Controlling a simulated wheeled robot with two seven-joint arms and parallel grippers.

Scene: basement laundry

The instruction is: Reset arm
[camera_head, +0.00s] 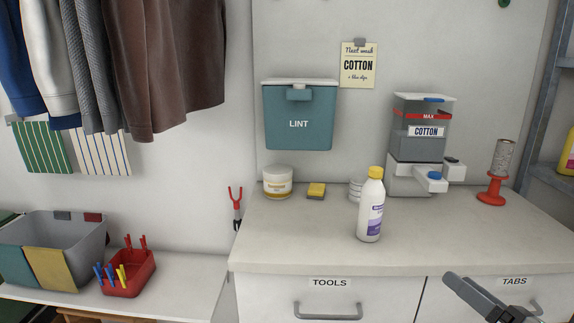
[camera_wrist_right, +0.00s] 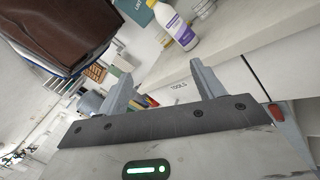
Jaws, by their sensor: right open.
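My right gripper (camera_head: 492,296) comes in at the bottom right of the head view, in front of the drawer labelled TABS. In the right wrist view its two fingers (camera_wrist_right: 160,90) are spread apart with nothing between them. The fingers are clear of the counter, and the TOOLS drawer front shows beyond them. My left gripper is not in either view.
A white bottle with a yellow cap (camera_head: 371,205) stands on the counter (camera_head: 300,235). A dispenser marked COTTON (camera_head: 421,140), a jar (camera_head: 277,181) and a red stand (camera_head: 492,190) are behind. A red peg basket (camera_head: 130,283) sits lower left. The counter's front is clear.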

